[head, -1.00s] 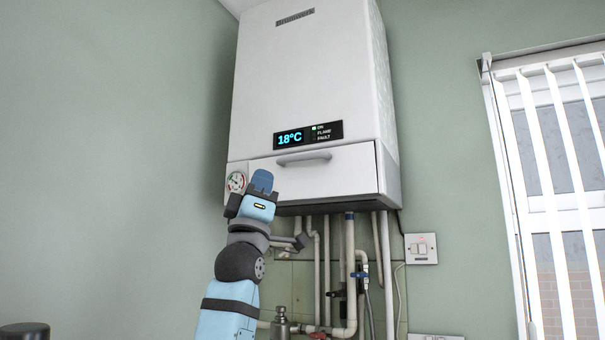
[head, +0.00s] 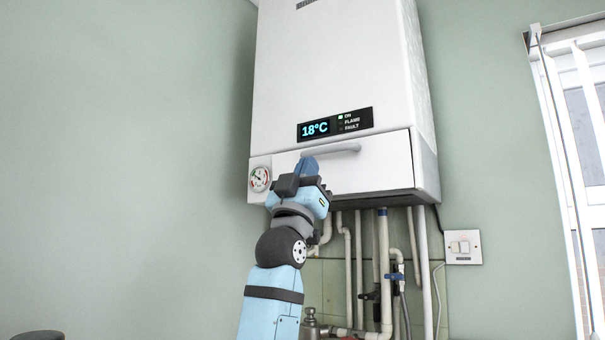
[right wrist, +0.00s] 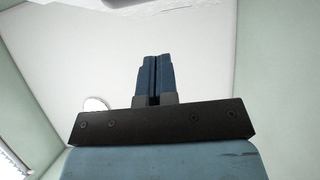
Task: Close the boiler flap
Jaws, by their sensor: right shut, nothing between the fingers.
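The boiler (head: 340,70) is a white wall box with an 18°C display. Its flap (head: 375,172) is the white lower front panel with a grey bar handle (head: 332,149). The flap looks nearly flush with the front, with a thin dark line along its upper right edge; I cannot tell whether it is fully closed. My right gripper (head: 307,166) is in front of the flap's left half, just below the handle's left end. Contact cannot be told. Its blue fingers are together and empty in the right wrist view (right wrist: 153,76). My left gripper is out of view.
A round gauge (head: 260,179) sits left of the flap. Pipes and valves (head: 386,270) run below the boiler. A wall switch (head: 463,246) and window blinds (head: 570,180) are to the right. The wall at the left is clear.

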